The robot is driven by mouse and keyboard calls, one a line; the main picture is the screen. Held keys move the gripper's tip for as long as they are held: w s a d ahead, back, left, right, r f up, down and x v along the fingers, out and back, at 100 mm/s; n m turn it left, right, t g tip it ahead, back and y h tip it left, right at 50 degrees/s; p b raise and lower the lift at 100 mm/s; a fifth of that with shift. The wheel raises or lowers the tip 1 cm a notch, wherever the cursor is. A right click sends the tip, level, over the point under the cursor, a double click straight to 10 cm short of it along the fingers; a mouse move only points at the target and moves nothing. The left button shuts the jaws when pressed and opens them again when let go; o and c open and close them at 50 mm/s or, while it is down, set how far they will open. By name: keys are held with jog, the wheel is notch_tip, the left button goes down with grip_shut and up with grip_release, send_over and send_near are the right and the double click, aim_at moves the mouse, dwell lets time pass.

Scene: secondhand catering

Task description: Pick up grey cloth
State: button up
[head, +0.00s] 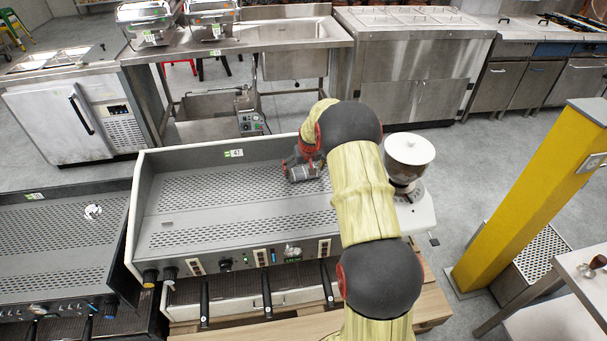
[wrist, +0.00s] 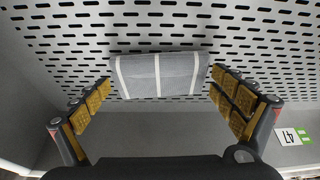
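The grey cloth (wrist: 160,75) shows in the wrist view as a folded, roughly rectangular piece with pale stripes. It lies on the slotted metal top (wrist: 60,50) of the coffee machine. My gripper (wrist: 159,81) is open, with one yellow-padded finger on each side of the cloth and a visible gap at both sides. I cannot tell whether the fingertips are level with the cloth. In the head view my gripper (head: 304,172) is low over the machine's top, near its back right. There I cannot clearly separate the cloth from the gripper.
The coffee machine (head: 150,205) has raised rims; its back rim carries a green-and-white tag (wrist: 290,136). A grinder with a white lid (head: 409,149) stands close to the right of my arm. A yellow post (head: 530,190) is farther right. The machine top left of my gripper is mostly clear.

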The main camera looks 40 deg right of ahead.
jog(key=c, duration=0.6)
jog(key=shift+o, duration=0.2)
